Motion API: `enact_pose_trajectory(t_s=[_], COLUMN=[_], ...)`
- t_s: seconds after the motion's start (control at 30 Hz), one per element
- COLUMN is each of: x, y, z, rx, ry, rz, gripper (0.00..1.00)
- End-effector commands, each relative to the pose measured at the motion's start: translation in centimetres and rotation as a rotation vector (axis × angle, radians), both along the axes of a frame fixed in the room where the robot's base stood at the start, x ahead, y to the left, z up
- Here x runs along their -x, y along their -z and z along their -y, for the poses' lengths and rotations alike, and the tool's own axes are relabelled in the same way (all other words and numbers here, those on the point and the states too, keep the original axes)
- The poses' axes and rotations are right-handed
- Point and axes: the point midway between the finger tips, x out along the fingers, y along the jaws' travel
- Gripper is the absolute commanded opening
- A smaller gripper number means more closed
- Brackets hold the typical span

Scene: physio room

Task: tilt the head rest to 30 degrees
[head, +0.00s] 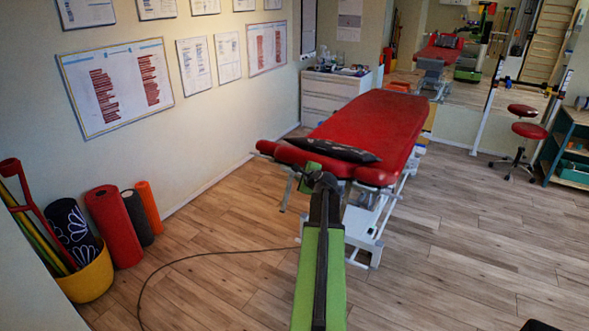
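A red padded treatment table (375,115) stands in the middle on a white frame. Its near end section, which I take to be the head rest (283,153), looks about level with the rest of the top; its exact angle cannot be read. A dark patterned cushion (335,150) lies across this near end. My green and black arm reaches forward from the bottom of the head view. My gripper (311,167) is at the near edge of the head rest, in front of the cushion. Its fingertips are not clear, and I cannot tell whether it touches the head rest.
A yellow bucket (88,278) and several rolled mats (115,225) stand along the left wall. A dark cable (185,258) lies on the floor. A white drawer cabinet (328,95), a red stool (528,130) and a shelf unit (570,145) stand farther back.

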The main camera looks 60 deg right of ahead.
Motion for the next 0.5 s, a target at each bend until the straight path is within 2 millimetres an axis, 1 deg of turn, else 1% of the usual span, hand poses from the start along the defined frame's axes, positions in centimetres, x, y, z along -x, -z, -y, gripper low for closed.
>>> enact_pose_trajectory(t_s=[0.03,0.2,0.37,0.5], x=[1.4,4.6,6.5,7.1], y=[-1.3,-3.0,-3.8,-3.9], z=[-1.2,-3.4,-4.5,-4.8], rx=[-0.002,-0.002,-0.002,-0.001], ry=[0.001,0.001,0.001,0.000], rz=[0.001,0.001,0.001,0.001], gripper=[0.18,0.18,0.18,0.18])
